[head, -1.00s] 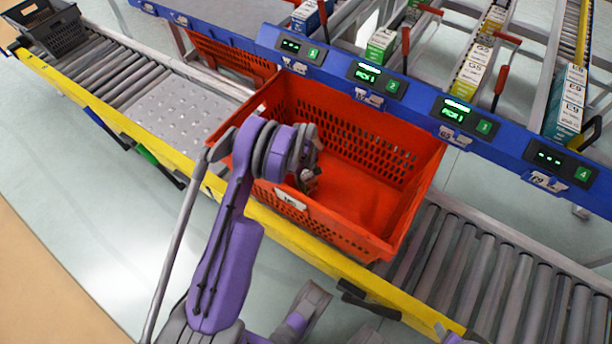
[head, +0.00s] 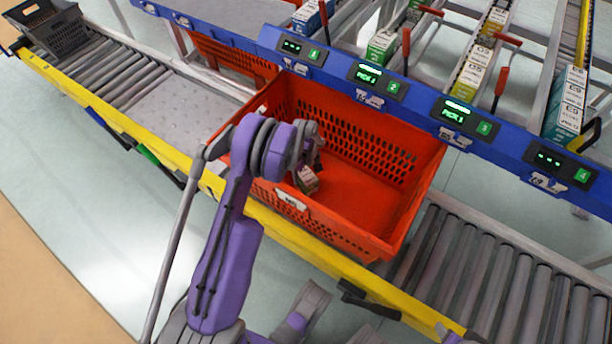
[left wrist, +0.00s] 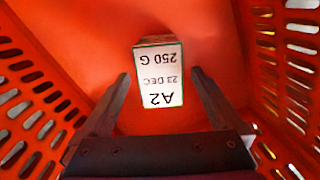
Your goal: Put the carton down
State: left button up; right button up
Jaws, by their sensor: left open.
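A small carton (head: 307,180) with a white label sits inside the orange-red tote (head: 372,242), near its left front side. In the left wrist view the carton (left wrist: 160,75) shows its label "A2 23 DEC 250 G" upside down. My left gripper (head: 313,160) is inside the tote, just above and beside the carton. In the left wrist view its open fingers (left wrist: 160,78) stand on either side of the carton, with a gap at each side. The carton rests apart from the fingers.
The tote stands on a roller conveyor (head: 500,285) with a yellow rail. A blue beam (head: 330,72) with lit displays runs behind it, with lanes of cartons (head: 468,80) beyond. A dark crate (head: 48,28) is at the far left. The tote's right side is empty.

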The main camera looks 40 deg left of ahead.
pick_arm(q)
jog(key=s+d+r+m+t+p, duration=0.15)
jog(key=d+r, duration=0.25)
jog(key=r, duration=0.6)
jog(key=s+d+r+m, duration=0.1)
jog(key=d+r+m, duration=0.15)
jog(key=r, duration=0.75)
jog(key=s+d+r+m, duration=0.2)
jog(key=s+d+r, duration=0.1)
jog(key=s, duration=0.1)
jog(key=s+d+r+m+t, duration=0.1)
jog(key=s+d+r+m, duration=0.1)
jog(key=s+d+r, duration=0.1)
jog(key=s+d+r+m+t, duration=0.1)
jog(key=s+d+r+m, duration=0.1)
jog(key=s+d, duration=0.3)
jog(key=shift+s+r+m+y, duration=0.3)
jog(key=shift+s+r+y, duration=0.1)
jog(key=shift+r, duration=0.1)
jog(key=s+d+m+t, duration=0.1)
jog(key=s+d+m, duration=0.2)
jog(key=s, duration=0.5)
jog(key=shift+s+d+f+m, duration=0.15)
jog(key=shift+d+f+m, duration=0.15)
jog(key=shift+m, duration=0.3)
